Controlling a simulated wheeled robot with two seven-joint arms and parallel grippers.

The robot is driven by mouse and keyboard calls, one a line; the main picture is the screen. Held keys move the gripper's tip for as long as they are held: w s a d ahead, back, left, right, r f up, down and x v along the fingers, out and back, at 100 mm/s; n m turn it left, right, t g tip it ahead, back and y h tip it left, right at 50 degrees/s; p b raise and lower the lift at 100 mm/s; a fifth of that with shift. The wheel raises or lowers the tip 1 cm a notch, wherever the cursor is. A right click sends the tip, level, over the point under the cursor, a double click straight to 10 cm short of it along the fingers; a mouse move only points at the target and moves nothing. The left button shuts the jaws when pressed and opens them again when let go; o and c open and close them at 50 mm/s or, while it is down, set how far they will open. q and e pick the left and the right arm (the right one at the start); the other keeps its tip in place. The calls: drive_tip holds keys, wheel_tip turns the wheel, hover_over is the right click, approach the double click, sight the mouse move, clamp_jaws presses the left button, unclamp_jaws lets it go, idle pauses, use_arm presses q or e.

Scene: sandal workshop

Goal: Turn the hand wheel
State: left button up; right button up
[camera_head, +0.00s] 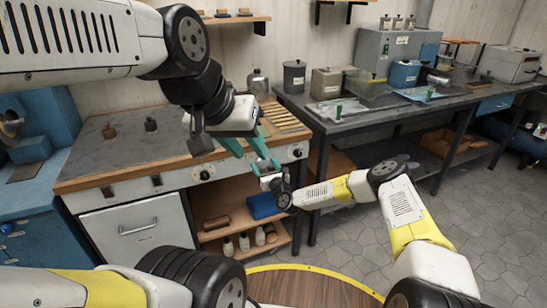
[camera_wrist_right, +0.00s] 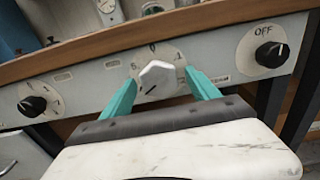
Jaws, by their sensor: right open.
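A pale, many-sided knob (camera_wrist_right: 157,78) sits on a numbered dial on the bench's front panel. It is the only wheel-like part near my right gripper. In the right wrist view my right gripper (camera_wrist_right: 163,85) is open, with one teal finger on each side of the knob. I cannot tell whether the fingers touch it. In the head view my right gripper (camera_head: 264,165) is at the panel, and the knob is largely hidden there. My left gripper (camera_head: 246,148) hangs over the bench's front edge, just above it, with its teal fingers apart and nothing seen between them.
Black knobs flank the dial: one on the left (camera_head: 205,175) and one marked OFF (camera_wrist_right: 271,55). A wooden edge (camera_wrist_right: 100,52) runs above the panel. Shelves below hold a blue cloth (camera_head: 263,206) and bottles (camera_head: 244,242). A dark table (camera_head: 330,112) stands to the right.

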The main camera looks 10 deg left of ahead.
drive_tip(key=c, duration=1.3)
drive_tip(key=shift+c, duration=0.2)
drive_tip(key=shift+n, duration=0.3)
